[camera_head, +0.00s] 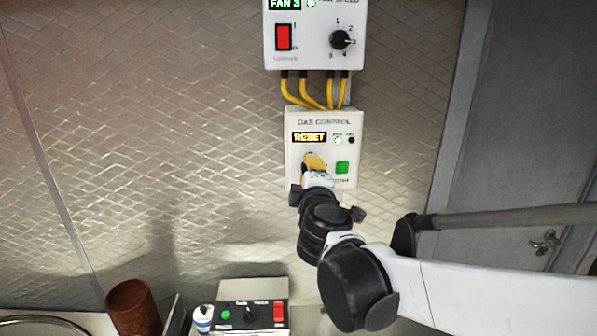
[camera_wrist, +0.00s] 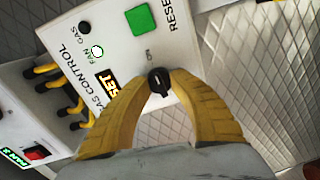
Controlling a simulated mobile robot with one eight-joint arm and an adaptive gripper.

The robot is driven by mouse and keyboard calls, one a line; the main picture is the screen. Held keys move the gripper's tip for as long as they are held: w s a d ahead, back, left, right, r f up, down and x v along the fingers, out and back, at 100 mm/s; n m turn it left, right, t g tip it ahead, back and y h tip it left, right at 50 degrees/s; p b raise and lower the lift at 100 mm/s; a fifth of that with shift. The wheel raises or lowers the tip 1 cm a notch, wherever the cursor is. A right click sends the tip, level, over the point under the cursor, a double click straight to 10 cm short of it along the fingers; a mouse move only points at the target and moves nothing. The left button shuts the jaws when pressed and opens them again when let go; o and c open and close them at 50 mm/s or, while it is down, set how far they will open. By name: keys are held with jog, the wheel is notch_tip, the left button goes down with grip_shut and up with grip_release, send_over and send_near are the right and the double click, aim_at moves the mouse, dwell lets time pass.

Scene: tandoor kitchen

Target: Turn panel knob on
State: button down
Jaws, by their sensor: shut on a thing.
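The gas control panel (camera_head: 322,127) is a white box on the wall in the head view. Its lit yellow display reads RESET, and a green button (camera_head: 342,167) sits at its lower right. In the wrist view the panel (camera_wrist: 115,55) is seen close and turned, with the green button (camera_wrist: 140,18) at the top. A small black knob (camera_wrist: 159,81) is between the yellow fingertips of my gripper (camera_wrist: 159,82), which is shut on it. In the head view my gripper (camera_head: 314,163) is at the panel's lower left and hides the knob.
A fan panel (camera_head: 312,35) with a red switch and black dial is above, joined by yellow cables. Below are a control box (camera_head: 240,309) with a red switch and a brown cup (camera_head: 133,308). A grey door (camera_head: 520,140) is at right.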

jog(key=shift+r+m, duration=0.1)
jog(key=shift+m, duration=0.2)
dwell(0.4)
jog(key=c, duration=1.1)
grip_release()
jog(key=shift+o, duration=0.2)
jog(key=s, duration=1.2)
jog(key=shift+r, duration=0.4)
jog(key=shift+w, duration=0.1)
